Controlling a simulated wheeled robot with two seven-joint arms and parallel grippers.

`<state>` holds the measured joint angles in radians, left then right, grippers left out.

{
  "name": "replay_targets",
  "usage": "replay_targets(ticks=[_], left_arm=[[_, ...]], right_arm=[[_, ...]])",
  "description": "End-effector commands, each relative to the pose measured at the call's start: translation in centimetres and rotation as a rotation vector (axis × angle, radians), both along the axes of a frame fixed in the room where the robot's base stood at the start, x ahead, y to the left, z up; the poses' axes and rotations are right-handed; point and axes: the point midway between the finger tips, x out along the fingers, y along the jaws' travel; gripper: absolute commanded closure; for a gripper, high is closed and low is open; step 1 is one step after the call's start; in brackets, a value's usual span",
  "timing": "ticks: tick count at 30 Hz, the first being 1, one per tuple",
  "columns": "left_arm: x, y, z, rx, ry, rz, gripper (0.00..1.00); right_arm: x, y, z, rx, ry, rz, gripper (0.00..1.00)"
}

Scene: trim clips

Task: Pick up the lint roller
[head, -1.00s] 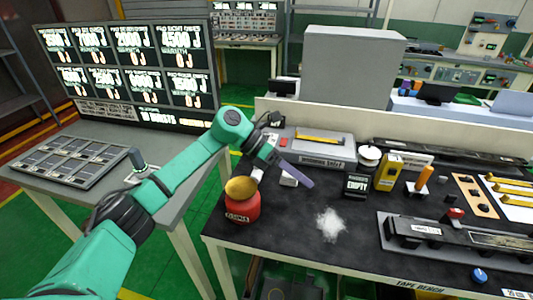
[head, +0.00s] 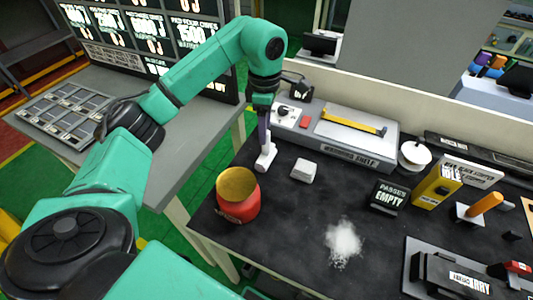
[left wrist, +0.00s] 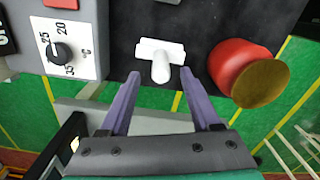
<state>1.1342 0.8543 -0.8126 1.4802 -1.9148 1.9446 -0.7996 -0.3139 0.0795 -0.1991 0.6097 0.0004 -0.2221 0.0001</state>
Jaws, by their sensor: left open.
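A small white upright piece, which I take to be the lint roller (head: 266,158), stands at the left part of the black bench top. In the left wrist view the lint roller (left wrist: 160,71) shows its rounded end pointing towards me, with a wider white shape directly behind it. My left gripper (head: 265,132) reaches down from above, its purple fingers just over the roller. In the left wrist view my left gripper (left wrist: 160,78) is open, one finger on each side of the roller, with gaps visible. Whether they touch it is not clear. My right gripper is out of view.
A red pot with a yellow top (head: 238,197) stands close in front of the roller. A white block (head: 303,170) lies to its right. A grey device with a knob (head: 350,135) is behind. White fluff (head: 343,240) lies on the otherwise clear bench area in front.

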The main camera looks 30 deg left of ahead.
Motion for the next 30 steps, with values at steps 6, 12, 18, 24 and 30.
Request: replay_targets(ticks=[6,12,18,24,30], left_arm=[[-0.3,-0.1,-3.3,-0.001,0.007,-0.001,0.36],[-0.1,-0.1,-5.4,-0.002,0.000,-0.001,0.36],[-0.1,-0.1,-5.4,-0.002,0.000,-0.001,0.67],[-0.1,-0.1,-5.4,-0.002,0.000,-0.001,1.00],[-0.1,-0.1,-5.3,-0.002,0.000,-0.001,1.00]], right_arm=[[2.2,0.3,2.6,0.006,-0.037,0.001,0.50],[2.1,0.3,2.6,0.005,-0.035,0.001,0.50],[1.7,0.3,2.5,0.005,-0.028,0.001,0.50],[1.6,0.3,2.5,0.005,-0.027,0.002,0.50],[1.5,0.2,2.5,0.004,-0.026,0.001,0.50]])
